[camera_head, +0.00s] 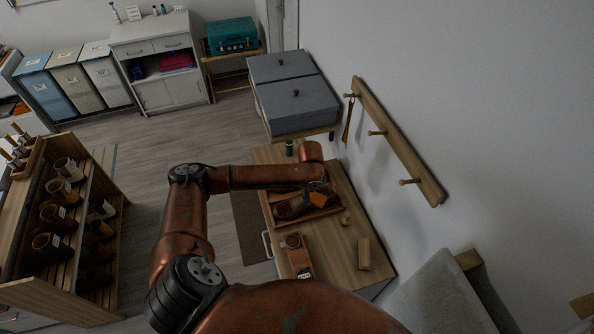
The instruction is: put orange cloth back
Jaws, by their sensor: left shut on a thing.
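The fingers are small and dark here, and part of the cloth is hidden. I cannot tell whether the cloth touches the tray. My right gripper is not in view.
The brown tray (331,213) holds dark items. A wooden block (364,254), a box-like tool (298,262) and a green can (289,148) stand on the bench. A peg rail (397,140) is on the wall. A grey two-lid chest (293,98) stands behind; cubby shelving (115,185) is left.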

